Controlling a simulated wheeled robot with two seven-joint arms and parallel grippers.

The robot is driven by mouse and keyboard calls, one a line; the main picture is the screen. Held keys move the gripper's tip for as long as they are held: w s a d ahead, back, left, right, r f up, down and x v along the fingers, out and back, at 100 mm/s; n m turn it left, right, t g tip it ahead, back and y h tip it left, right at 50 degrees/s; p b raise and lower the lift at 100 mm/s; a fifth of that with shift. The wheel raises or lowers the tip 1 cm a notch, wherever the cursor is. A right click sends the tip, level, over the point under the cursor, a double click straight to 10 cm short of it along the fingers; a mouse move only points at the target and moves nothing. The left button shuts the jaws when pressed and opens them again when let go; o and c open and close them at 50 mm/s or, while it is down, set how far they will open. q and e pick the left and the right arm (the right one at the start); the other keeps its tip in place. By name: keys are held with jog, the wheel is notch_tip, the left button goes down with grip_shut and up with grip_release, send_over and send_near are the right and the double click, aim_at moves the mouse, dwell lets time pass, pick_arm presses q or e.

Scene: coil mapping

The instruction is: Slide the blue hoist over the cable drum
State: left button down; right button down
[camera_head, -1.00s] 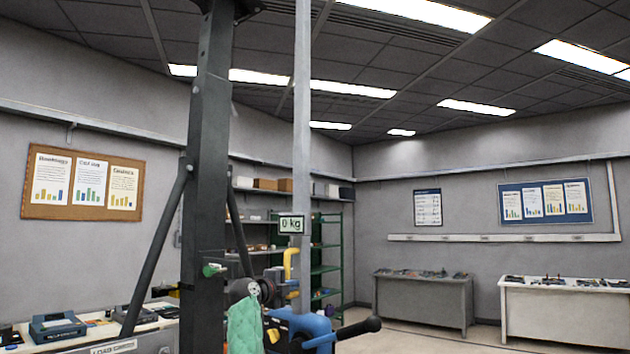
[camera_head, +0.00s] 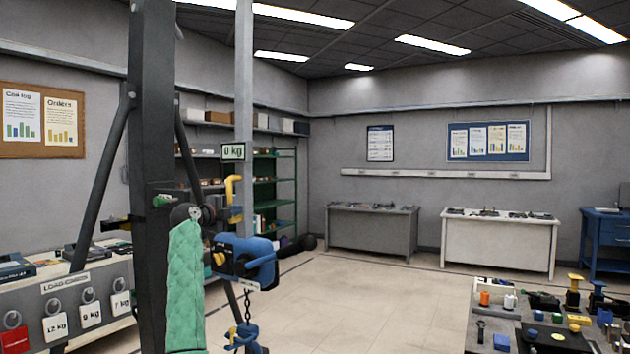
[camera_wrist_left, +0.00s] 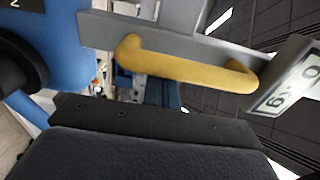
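The blue hoist (camera_head: 245,258) hangs beside a dark upright mast in the head view, with a chain and a blue hook (camera_head: 245,335) below it. A yellow handle (camera_head: 233,190) sits above it on a grey bar, near a "0 kg" display (camera_head: 233,152). In the left wrist view the same yellow handle (camera_wrist_left: 185,68) is close, with blue housing at left. Dark parts of my left gripper (camera_wrist_left: 150,125) fill the bottom, below and apart from the handle in the picture. Its opening is unclear. My right gripper is out of view. I cannot identify the cable drum.
A green quilted cloth (camera_head: 186,285) hangs by the dark mast (camera_head: 152,130). Load weights hang at lower left. A cluttered bench (camera_head: 478,335) stands at lower right. Grey and white benches (camera_head: 500,235) line the back wall. The floor (camera_head: 365,295) between is clear.

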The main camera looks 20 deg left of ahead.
pick_arm(q)
jog(key=w+a+b, duration=0.1)
jog(key=a+b, duration=0.1)
jog(key=a, duration=1)
jog(key=shift+a, duration=0.4)
dwell(0.3)
dwell(0.3)
